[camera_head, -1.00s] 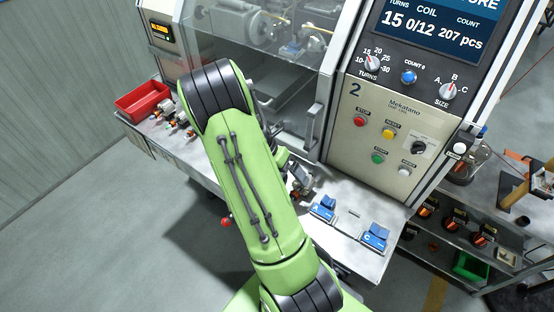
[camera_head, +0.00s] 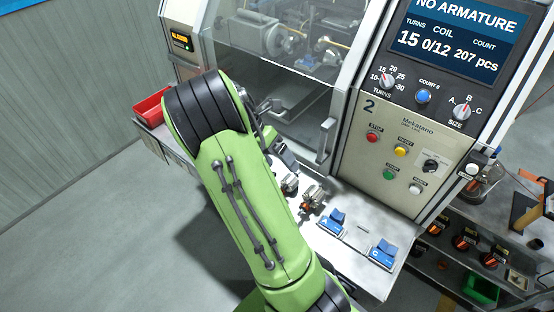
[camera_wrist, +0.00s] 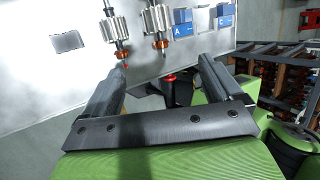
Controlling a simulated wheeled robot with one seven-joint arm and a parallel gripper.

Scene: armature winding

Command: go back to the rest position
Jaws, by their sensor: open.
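My gripper (camera_wrist: 163,64) is open in the wrist view, its two dark fingers wide apart with nothing between them. Beyond the fingertips, an armature with a copper end (camera_wrist: 118,28) and a second armature (camera_wrist: 155,22) lie on the light shelf. In the head view these armatures show on the shelf right of my green arm, one at the front (camera_head: 313,198) and one behind it (camera_head: 290,184). My arm is bent over the shelf in front of the machine. In the head view my gripper is mostly hidden behind the arm.
The winding machine (camera_head: 385,140) stands behind, its display reading NO ARMATURE. Blue blocks marked A (camera_head: 333,222) and C (camera_head: 384,254) sit on the shelf. A red bin (camera_head: 152,106) is at left. A rack with dark parts (camera_head: 465,240) is at right. The floor at left is clear.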

